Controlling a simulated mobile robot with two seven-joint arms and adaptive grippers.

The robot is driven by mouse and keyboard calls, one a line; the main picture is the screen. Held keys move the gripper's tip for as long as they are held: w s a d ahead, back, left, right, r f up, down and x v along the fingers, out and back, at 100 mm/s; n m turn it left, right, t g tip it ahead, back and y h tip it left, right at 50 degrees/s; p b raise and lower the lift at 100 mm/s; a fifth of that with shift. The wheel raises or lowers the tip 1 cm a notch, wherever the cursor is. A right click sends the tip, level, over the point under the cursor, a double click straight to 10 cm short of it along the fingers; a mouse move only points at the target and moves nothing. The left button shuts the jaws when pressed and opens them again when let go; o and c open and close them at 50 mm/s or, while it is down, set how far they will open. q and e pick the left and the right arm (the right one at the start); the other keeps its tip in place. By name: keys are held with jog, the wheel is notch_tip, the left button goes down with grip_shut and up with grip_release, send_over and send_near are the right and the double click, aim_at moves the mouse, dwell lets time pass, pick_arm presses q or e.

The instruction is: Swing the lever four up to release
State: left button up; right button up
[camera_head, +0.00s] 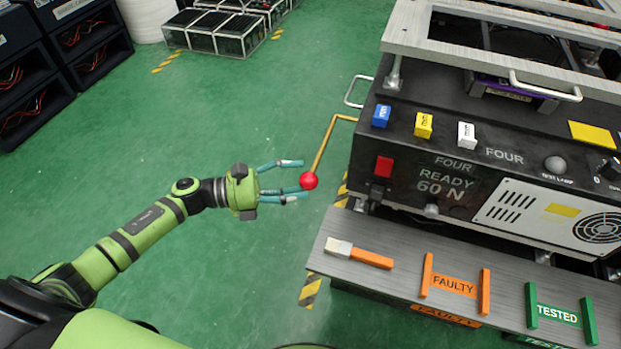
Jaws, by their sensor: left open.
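The lever (325,143) is a bent yellow rod that comes out of the left side of the black machine (440,170) marked "FOUR". It slants down to a red ball knob (309,181) at its lower end. My left gripper (295,180) reaches in from the left with its teal fingers apart. The machine's display reads "FOUR READY 60 N". My right gripper is not in view.
A grey shelf (390,295) in front of the machine carries an orange-handled tool (358,254), an orange "FAULTY" holder (454,286) and a green "TESTED" holder (559,315). A metal handle (352,91) sticks out behind the lever. The green floor (230,110) is open around my left arm.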

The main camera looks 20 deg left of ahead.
aim_at(308, 180)
pick_arm(q)
jog(key=shift+x, duration=1.6)
jog(key=shift+w+a, duration=0.1)
grip_shut()
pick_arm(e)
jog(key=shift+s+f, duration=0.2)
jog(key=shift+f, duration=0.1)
pick_arm(q)
jog(key=shift+r+p, duration=0.15)
jog(key=shift+p, duration=0.2)
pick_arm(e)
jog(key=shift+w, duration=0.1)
